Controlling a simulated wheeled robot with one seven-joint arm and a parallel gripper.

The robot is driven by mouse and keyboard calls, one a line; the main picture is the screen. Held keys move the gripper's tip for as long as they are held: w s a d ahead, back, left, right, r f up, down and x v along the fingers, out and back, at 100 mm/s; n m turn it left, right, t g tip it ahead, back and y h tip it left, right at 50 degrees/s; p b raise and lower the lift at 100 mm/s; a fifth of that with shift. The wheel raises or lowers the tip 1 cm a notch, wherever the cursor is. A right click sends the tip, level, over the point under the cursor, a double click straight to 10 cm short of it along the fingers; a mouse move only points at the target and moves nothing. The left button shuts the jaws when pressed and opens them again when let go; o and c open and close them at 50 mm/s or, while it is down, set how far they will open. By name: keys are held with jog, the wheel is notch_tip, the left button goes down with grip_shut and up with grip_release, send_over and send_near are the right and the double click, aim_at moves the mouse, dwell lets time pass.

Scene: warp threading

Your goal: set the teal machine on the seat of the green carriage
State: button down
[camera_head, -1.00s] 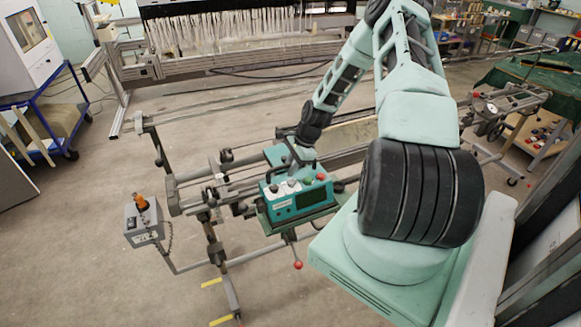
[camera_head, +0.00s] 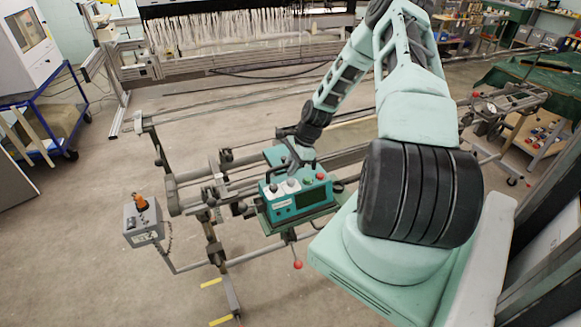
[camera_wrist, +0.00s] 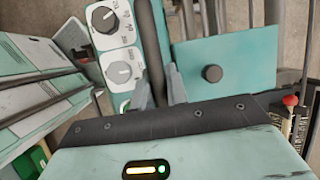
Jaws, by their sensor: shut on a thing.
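The teal machine (camera_head: 297,203), a box with a dark screen, white dials and coloured buttons, is upright over the green carriage (camera_head: 264,226) on the rails. Only the edge of the carriage's green seat shows below the machine; whether the two touch I cannot tell. My gripper (camera_head: 298,161) comes down on the machine from above and behind. In the wrist view my gripper (camera_wrist: 160,88) is shut on the dark bar-like handle of the teal machine (camera_wrist: 122,62). A teal plate with a black knob (camera_wrist: 212,73) lies to the right of the fingers.
Long grey rails run behind and beside the carriage. A grey control box (camera_head: 143,222) with an orange knob stands at the left. A red-balled lever (camera_head: 297,264) hangs below the machine. A blue cart (camera_head: 60,120) is at far left. Open floor lies at lower left.

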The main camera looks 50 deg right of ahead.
jog(key=shift+s+a+f, duration=0.1)
jog(key=shift+s+f, duration=0.05)
jog(key=c, duration=1.3)
grip_release()
jog(key=shift+d+r, duration=0.25)
jog(key=shift+r, duration=0.1)
jog(key=b+v, duration=0.5)
jog(key=v, duration=1.1)
jog(key=shift+s+r, duration=0.15)
jog(key=shift+r, duration=0.2)
